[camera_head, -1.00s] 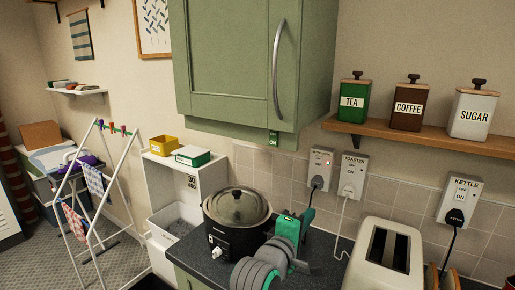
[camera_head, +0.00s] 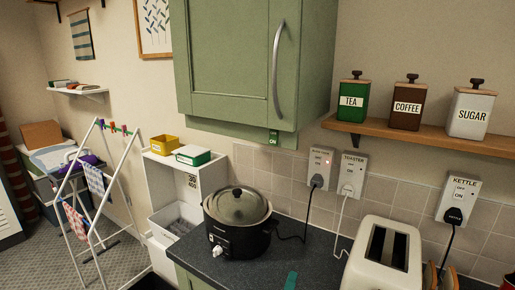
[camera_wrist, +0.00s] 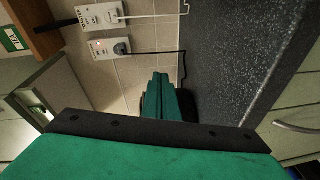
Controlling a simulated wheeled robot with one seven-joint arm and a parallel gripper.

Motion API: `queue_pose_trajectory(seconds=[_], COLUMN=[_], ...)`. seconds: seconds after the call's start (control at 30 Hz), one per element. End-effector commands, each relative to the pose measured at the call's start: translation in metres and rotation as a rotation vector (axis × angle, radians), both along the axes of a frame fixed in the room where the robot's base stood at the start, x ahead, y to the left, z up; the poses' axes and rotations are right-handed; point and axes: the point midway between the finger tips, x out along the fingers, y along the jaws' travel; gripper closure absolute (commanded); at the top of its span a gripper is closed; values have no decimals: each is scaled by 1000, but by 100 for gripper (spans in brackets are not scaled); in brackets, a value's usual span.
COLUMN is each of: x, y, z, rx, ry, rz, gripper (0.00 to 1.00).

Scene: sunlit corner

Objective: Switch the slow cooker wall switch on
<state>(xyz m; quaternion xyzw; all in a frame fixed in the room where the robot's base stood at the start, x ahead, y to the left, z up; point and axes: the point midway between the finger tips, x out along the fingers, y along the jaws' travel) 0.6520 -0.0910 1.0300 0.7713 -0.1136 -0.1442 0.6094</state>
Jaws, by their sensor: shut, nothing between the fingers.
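The slow cooker switch (camera_head: 321,166) is the left one of a close pair on the tiled wall, with a black plug in its lower part. My gripper (camera_wrist: 164,84) is shut and empty, apart from the switch. In the head view only a green tip (camera_head: 291,281) shows at the bottom edge.
The toaster switch (camera_head: 351,174) is close on the right, with a white cord hanging down. The kettle switch (camera_head: 458,200) is further right. A cream toaster (camera_head: 362,262) stands on the dark counter (camera_head: 262,272). A canister shelf (camera_head: 425,132) and green cabinet (camera_head: 232,65) overhang.

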Motion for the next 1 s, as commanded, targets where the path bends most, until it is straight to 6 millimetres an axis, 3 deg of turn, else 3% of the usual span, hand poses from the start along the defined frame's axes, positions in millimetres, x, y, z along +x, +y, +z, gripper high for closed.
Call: queue_pose_trajectory(seconds=[0.03, 0.2, 0.5, 0.7, 1.0], x=[-11, -48, -127, -188, -284], y=[3, 18, 43, 58, 77], z=[-20, -68, -134, -164, -184], rx=[25, 136, 368, 551, 849], ry=[5, -11, -25, -32, -46], rz=[17, 75, 154, 186, 189], gripper=[100, 100, 100, 100, 100])
